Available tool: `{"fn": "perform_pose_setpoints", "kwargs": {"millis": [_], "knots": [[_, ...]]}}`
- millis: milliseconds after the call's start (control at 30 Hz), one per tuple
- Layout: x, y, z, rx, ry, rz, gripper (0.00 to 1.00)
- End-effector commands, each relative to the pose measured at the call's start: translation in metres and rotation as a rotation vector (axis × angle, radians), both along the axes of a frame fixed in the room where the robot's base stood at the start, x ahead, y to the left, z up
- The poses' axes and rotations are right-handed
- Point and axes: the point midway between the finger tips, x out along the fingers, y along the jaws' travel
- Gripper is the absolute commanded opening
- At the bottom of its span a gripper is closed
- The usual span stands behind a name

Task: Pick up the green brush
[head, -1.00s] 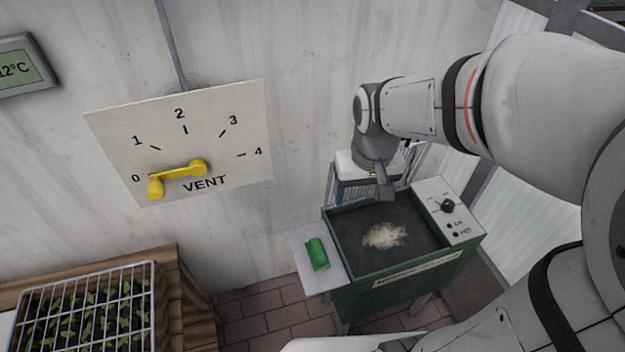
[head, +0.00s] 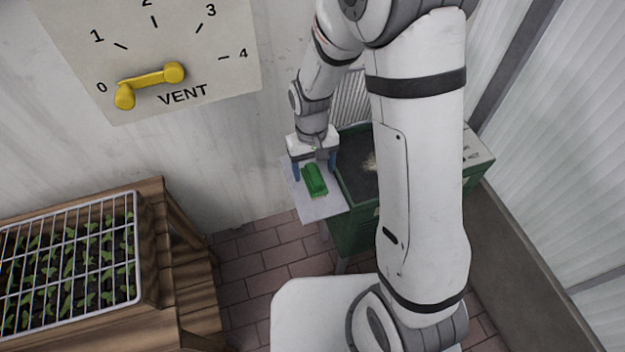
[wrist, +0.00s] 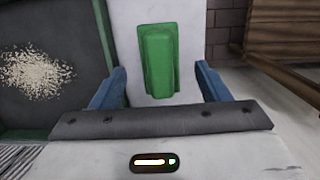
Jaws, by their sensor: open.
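The green brush (head: 315,181) lies on a pale side shelf (head: 318,208) attached to the left of a dark green bin. My gripper (head: 314,172) is at the shelf, close to the brush, with its fingers spread. In the wrist view the brush (wrist: 158,60) lies ahead, centred between the blue fingers of my open gripper (wrist: 158,85). Neither finger visibly touches it. How high the fingertips are above the shelf cannot be told.
The green bin (head: 355,222) holds a pale granular heap (wrist: 36,74) and stands right of the shelf. A wooden bench (head: 175,262) with a wire-covered seedling tray (head: 134,250) is at the left. A vent panel (head: 215,70) with a yellow handle (head: 150,82) is on the wall. Brick floor lies between.

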Motion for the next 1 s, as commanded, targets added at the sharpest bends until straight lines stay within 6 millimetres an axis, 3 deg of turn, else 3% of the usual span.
{"fn": "perform_pose_setpoints", "kwargs": {"millis": [200,467,1000], "knots": [[-0.005,-0.001,-0.027,-0.001,0.003,0.0,0.69],[-0.005,-0.001,-0.029,0.0,0.0,0.001,0.69],[-0.005,0.0,-0.029,0.0,0.0,0.002,0.26]]}}
